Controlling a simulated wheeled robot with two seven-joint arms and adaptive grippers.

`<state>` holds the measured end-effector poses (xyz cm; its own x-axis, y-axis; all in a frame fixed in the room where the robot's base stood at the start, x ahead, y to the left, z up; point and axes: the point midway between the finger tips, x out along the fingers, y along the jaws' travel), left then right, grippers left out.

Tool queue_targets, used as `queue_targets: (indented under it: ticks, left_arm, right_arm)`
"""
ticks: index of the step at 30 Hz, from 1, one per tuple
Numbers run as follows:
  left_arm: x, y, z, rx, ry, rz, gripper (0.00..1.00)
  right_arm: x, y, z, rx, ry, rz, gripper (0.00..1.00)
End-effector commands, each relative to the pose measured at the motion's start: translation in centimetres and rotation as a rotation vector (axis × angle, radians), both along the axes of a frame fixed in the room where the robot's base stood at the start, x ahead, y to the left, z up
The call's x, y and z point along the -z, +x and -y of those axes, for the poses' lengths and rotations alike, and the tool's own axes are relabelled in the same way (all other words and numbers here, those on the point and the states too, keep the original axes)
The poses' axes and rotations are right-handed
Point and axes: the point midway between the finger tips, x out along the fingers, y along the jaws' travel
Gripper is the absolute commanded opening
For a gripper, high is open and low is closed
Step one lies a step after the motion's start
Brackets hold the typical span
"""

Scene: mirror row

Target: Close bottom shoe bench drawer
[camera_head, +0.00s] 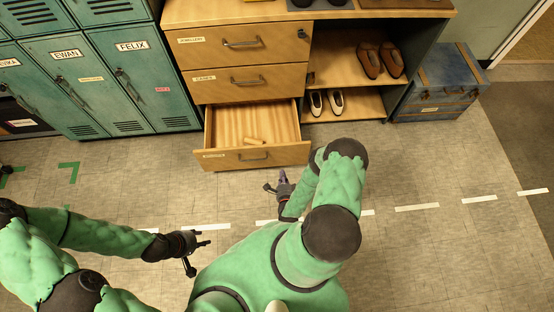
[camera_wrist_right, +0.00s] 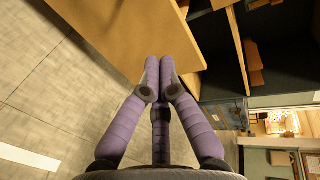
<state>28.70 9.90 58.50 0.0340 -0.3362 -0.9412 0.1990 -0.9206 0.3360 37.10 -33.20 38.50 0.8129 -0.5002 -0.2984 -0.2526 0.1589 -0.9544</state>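The bottom drawer (camera_head: 256,156) of the wooden shoe bench (camera_head: 243,48) is pulled out toward me. Its front carries a dark handle and a label, and small wooden pieces (camera_head: 255,140) lie inside. My right gripper (camera_head: 283,180) is just in front of the drawer's right part, low over the floor. In the right wrist view its purple fingers (camera_wrist_right: 161,68) are together at the tips with nothing visible between them. A wooden panel (camera_wrist_right: 120,35) is close beyond them; I cannot tell whether they touch it. My left gripper (camera_head: 200,249) is open and empty, apart from the bench.
The two upper drawers (camera_head: 248,84) are shut. Open shelves at right hold brown shoes (camera_head: 379,61) and pale shoes (camera_head: 326,102). A blue chest (camera_head: 437,85) stands further right, green lockers (camera_head: 135,75) at left. The floor in front of the drawer is otherwise clear.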

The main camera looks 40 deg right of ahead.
Motion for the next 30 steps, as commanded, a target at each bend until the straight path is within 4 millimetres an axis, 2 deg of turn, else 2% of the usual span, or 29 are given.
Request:
queue_targets:
  ticks: [17,21,30]
  left_arm:
    - [3.9,0.0,0.0,0.0,0.0,0.0,0.4]
    - [4.5,0.0,0.0,0.0,0.0,0.0,0.4]
    - [5.1,0.0,0.0,0.0,0.0,0.0,0.4]
  right_arm:
    - [3.1,8.1,4.9,-0.003,-0.003,0.001,0.0]
    - [3.0,9.9,6.0,-0.004,-0.004,0.0,0.0]
    - [2.9,11.2,6.8,-0.003,-0.002,-0.003,0.0]
